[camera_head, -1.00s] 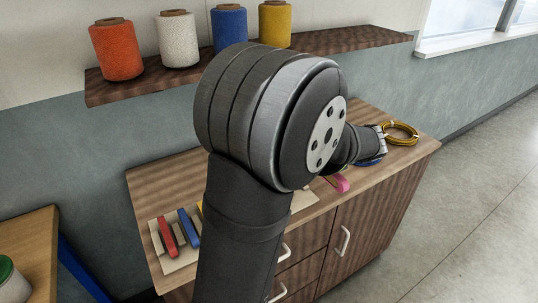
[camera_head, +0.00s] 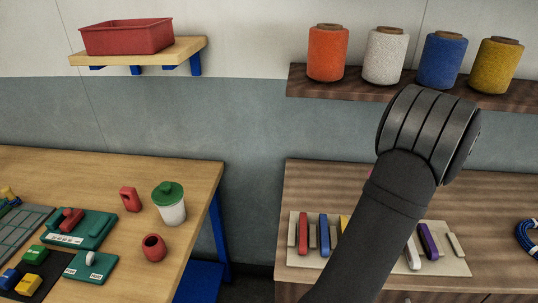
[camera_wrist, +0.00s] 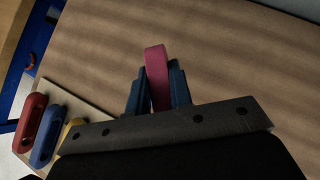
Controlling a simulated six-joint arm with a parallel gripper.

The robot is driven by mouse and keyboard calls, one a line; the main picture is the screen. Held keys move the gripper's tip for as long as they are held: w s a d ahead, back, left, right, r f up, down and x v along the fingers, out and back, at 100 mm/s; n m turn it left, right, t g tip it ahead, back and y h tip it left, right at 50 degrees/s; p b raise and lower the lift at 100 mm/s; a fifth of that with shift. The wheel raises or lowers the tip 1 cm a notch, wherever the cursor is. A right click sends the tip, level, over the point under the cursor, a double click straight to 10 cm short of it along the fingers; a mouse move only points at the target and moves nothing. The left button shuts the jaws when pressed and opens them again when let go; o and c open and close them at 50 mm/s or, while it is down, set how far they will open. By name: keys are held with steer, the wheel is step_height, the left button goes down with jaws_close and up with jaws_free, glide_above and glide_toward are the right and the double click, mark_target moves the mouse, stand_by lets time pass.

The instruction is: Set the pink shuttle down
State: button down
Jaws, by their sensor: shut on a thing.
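The pink shuttle (camera_wrist: 157,78) stands between the two blue-grey fingers of my gripper (camera_wrist: 158,92) in the wrist view. The gripper is shut on it, and the wooden top shows behind it. I cannot tell whether the shuttle touches the top. In the head view my arm hides the gripper, and only a pink speck (camera_head: 369,175) shows at the arm's left edge. A pale rack board (camera_head: 290,243) lies on the wooden cabinet top (camera_head: 320,190). It holds red (camera_head: 303,233), blue (camera_head: 324,234), yellow (camera_head: 345,225), white (camera_head: 413,253) and purple (camera_head: 428,240) shuttles; my arm covers its middle.
A blue coil (camera_head: 526,238) lies at the cabinet's right. Thread spools stand on a shelf (camera_head: 390,93) above. A workbench (camera_head: 190,190) on the left holds a green-lidded jar (camera_head: 170,204) and several small items. The cabinet top's back left is clear.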

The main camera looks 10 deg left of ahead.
steer(key=w+a+n+g+y, duration=0.1)
steer(key=w+a, duration=0.2)
steer(key=a, duration=0.3)
steer(key=w+a+f+n+g, duration=0.1)
steer(key=w+a+n, duration=0.1)
steer(key=a, duration=0.5)
steer(key=w+a+n+y, duration=0.1)
steer(key=w+a+n, duration=0.1)
steer(key=w+a, duration=0.3)
steer(key=shift+a+f+g+y, duration=0.15)
steer(key=shift+a+g+y, duration=0.2)
steer(key=shift+a, duration=0.7)
steer(key=s+a+r+n+g, duration=0.1)
steer(key=s+a+r+n, duration=0.1)
steer(key=a, duration=6.5)
steer(key=s+a+f, duration=0.1)
steer(key=a+f, duration=0.1)
steer(key=a, duration=0.1)
steer(key=s+a+f, duration=0.1)
steer(key=a+f, duration=0.1)
steer(key=a, duration=0.2)
steer(key=s+a+f, duration=0.1)
steer(key=a+f, duration=0.1)
steer(key=a, duration=0.2)
steer(key=shift+s+a+f, duration=0.15)
steer(key=shift+f, duration=2.3)
steer(key=c, duration=1.3)
jaws_free()
steer(key=shift+f, duration=0.15)
